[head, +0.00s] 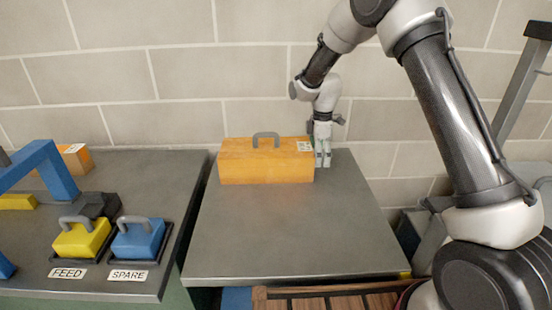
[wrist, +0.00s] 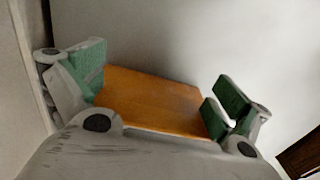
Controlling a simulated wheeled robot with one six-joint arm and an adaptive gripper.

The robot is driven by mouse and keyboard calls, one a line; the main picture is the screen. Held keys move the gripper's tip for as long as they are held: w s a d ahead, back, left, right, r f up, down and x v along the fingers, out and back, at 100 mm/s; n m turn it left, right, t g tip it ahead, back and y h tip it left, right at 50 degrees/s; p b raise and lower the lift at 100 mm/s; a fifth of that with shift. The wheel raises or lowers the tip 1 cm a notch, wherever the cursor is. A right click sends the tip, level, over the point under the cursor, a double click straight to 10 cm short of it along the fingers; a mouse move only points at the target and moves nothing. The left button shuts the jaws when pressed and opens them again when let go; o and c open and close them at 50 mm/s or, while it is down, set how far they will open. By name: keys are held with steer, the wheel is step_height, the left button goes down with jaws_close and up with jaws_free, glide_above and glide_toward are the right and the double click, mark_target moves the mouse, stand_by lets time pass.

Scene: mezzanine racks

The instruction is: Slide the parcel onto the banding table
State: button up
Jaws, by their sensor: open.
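The parcel (head: 265,163), an orange box with a grey handle on top and a white label near its right end, lies at the back of the grey right-hand table (head: 290,235). My gripper (head: 323,160) points down close by the parcel's right end; I cannot tell whether it touches. In the wrist view my gripper (wrist: 160,95) has its green-padded fingers wide apart, with the orange parcel (wrist: 150,98) showing between and beyond them. The left-hand table (head: 150,190) carries a blue arch (head: 45,165), perhaps the banding table; no sign names it.
Yellow (head: 82,238) and blue (head: 138,240) handled blocks sit by FEED and SPARE labels on the left table's front. A smaller orange box (head: 75,158) stands behind the arch. A narrow dark gap parts the tables. The right table's front is clear; a block wall stands behind.

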mark_target(279, 155)
steer(key=shift+a, duration=8.4)
steer(key=shift+d, duration=1.5)
step_height(279, 155, up, 13)
